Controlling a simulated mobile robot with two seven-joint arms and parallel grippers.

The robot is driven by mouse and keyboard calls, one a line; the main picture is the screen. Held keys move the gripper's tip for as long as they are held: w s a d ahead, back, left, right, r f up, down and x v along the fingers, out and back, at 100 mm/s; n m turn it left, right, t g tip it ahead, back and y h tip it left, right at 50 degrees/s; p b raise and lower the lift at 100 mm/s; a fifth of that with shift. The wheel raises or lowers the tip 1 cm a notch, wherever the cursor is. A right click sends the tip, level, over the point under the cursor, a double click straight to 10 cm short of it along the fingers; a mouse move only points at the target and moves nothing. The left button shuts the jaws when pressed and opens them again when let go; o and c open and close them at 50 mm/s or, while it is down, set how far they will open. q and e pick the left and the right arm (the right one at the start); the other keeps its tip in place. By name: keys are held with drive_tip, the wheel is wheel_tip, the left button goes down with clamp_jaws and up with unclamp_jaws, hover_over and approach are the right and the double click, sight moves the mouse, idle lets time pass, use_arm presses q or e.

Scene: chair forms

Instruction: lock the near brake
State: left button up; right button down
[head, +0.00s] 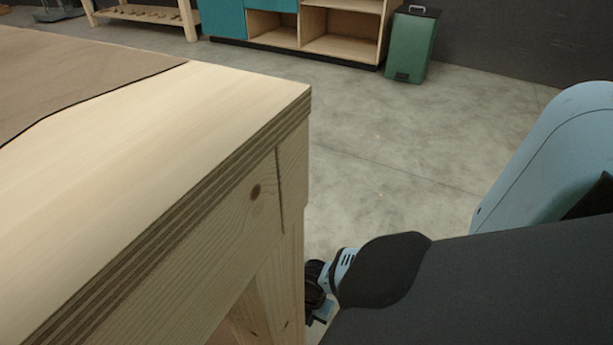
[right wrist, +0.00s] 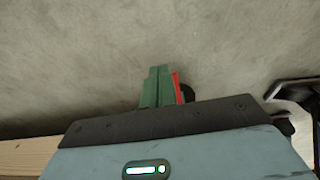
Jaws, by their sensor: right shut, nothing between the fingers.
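My right gripper (right wrist: 157,78) shows in the right wrist view as two green fingers closed together, with nothing between them. A narrow red piece (right wrist: 178,88) is right beside the fingers, with a dark rounded part (right wrist: 188,93) next to it; they may be the near brake and its wheel, but I cannot tell. I cannot tell whether the fingers touch the red piece. In the head view, my right wrist (head: 343,268) is low beside the wooden bench (head: 215,215), and its fingers are not clear there. My left gripper is out of view.
A wooden piece (right wrist: 25,157) lies at the lower left of the right wrist view, and a dark, pale-edged frame (right wrist: 288,90) at the right. In the head view, a green bin (head: 411,48) and a cabinet (head: 342,45) stand far back. The concrete floor (head: 400,150) between is clear.

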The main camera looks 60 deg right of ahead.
drive_tip(key=d+r+p, duration=0.1)
drive_tip(key=d+r, duration=0.3)
drive_tip(key=shift+d+r, duration=0.3)
drive_tip(key=shift+d, duration=0.1)
drive_tip(key=shift+w, duration=0.1)
